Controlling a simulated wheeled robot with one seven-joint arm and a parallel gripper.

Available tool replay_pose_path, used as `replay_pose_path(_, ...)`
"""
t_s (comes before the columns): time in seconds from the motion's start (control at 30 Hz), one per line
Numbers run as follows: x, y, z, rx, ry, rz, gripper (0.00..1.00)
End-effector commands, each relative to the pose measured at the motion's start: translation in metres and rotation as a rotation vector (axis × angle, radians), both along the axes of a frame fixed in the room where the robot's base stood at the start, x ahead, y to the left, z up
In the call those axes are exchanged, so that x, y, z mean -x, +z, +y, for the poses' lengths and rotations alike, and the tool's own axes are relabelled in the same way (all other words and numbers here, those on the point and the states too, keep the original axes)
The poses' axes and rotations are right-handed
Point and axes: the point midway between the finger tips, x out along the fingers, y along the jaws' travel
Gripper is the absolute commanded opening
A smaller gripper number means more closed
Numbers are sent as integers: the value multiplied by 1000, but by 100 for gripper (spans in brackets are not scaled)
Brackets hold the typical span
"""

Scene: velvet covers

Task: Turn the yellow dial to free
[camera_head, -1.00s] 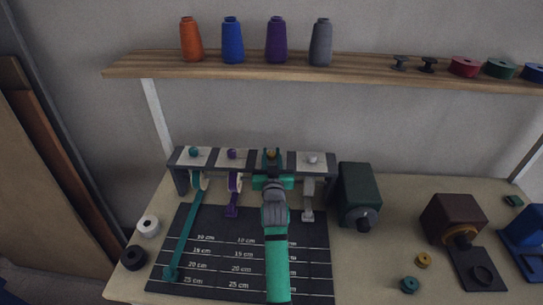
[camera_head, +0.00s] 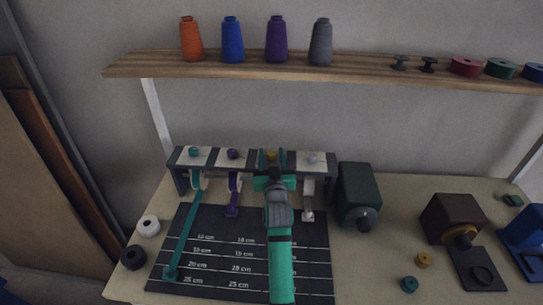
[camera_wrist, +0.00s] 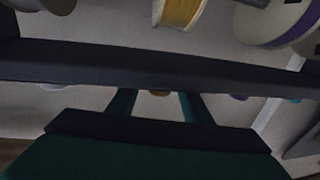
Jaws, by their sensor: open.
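The yellow dial (camera_head: 271,155) sits on top of the dark rack at the back of the table, third from the left in a row of coloured knobs. My teal gripper (camera_head: 272,156) is open, with one finger on each side of the dial. In the wrist view a small part of the yellow dial (camera_wrist: 160,93) shows between the two fingers (camera_wrist: 159,106), apart from both. A yellow spool (camera_wrist: 180,12) hangs on the same rack. The dial's marking and any "free" label cannot be read.
The neighbouring purple knob (camera_head: 233,154) and grey knob (camera_head: 313,157) stand close on either side. Teal and purple ribbons hang from the rack onto the dark measuring mat (camera_head: 215,290). A dark green box (camera_head: 359,187) stands right of the rack. A shelf (camera_head: 150,66) with thread cones is above.

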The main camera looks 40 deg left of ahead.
Motion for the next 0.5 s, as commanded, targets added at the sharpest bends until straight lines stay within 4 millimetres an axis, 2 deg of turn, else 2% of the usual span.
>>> replay_pose_path(0.5,63,-1,-53,-2,-1,3,45)
